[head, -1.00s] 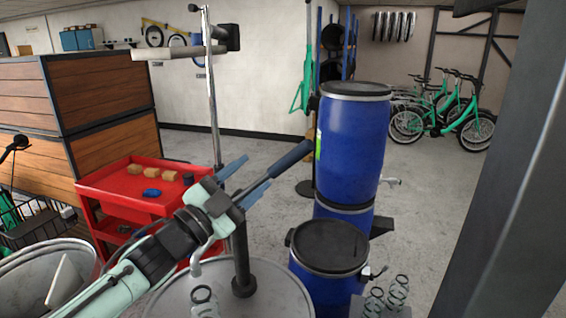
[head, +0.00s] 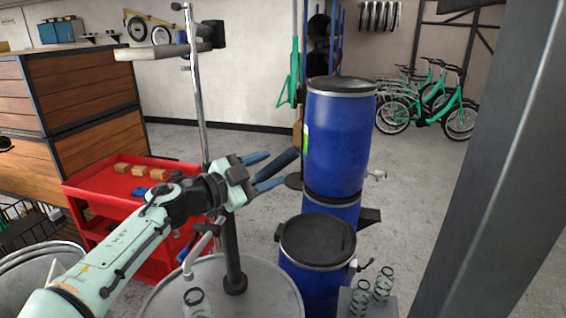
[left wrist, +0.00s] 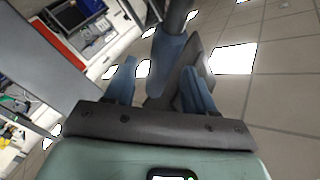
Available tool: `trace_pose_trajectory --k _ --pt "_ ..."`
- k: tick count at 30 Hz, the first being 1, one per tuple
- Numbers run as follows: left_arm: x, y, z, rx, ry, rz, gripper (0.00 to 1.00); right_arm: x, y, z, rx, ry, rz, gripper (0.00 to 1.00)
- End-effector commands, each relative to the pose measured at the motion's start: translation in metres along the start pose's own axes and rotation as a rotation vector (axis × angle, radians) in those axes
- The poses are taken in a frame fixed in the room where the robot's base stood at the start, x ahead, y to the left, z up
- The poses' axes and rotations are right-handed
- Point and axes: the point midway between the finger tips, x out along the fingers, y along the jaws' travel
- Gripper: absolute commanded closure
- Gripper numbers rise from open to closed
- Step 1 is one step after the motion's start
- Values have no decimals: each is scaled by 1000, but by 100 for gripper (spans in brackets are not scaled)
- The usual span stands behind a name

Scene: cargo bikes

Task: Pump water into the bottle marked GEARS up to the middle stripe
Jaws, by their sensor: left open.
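A hand pump with a black column (head: 232,262) stands on a grey drum (head: 262,300). Its bent spout (head: 194,254) points down at the left, above a clear ringed bottle (head: 193,298) at the bottom edge. The pump's dark blue lever grip (head: 286,160) sticks up to the right. My left gripper (head: 270,171) is open at the grip; in the left wrist view the blue grip (left wrist: 166,62) shows between the fingers (left wrist: 160,88), not clamped. Two more clear bottles (head: 362,297) (head: 383,286) stand on a grey stand at the right. No GEARS marking or stripe is readable. My right gripper is not in view.
Blue barrels (head: 338,145) stand right of the pump, with a shorter lidded one (head: 315,262) in front. A red cart (head: 88,183) with small boxes stands at the left. A metal post (head: 203,110) rises behind my arm. A grey pillar (head: 500,180) blocks the right.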

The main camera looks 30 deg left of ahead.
Motion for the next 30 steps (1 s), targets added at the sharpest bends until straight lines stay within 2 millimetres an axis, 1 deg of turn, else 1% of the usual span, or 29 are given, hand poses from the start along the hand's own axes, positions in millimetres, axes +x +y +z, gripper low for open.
trace_pose_trajectory --k 1,3,6,9,13,20,23,24,25,26,30 --pt "11 0 0 0 0 2 45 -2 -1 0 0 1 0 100" --pt "23 0 0 0 0 1 45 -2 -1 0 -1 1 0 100" --pt "36 0 0 0 0 1 45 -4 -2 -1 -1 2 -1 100" --pt "44 0 -1 0 1 0 45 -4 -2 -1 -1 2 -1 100" --pt "49 0 0 0 0 -1 45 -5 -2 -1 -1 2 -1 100" --pt "49 0 0 0 0 -2 45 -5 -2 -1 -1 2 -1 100" --pt "49 0 0 0 0 -1 75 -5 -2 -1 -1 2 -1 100" --pt "49 0 0 0 0 -1 88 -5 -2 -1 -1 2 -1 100" --pt "49 0 0 0 0 -1 98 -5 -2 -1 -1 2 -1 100" --pt "49 0 0 0 0 -1 100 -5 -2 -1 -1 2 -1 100" --pt "49 0 0 1 -1 -1 100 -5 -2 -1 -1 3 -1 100"
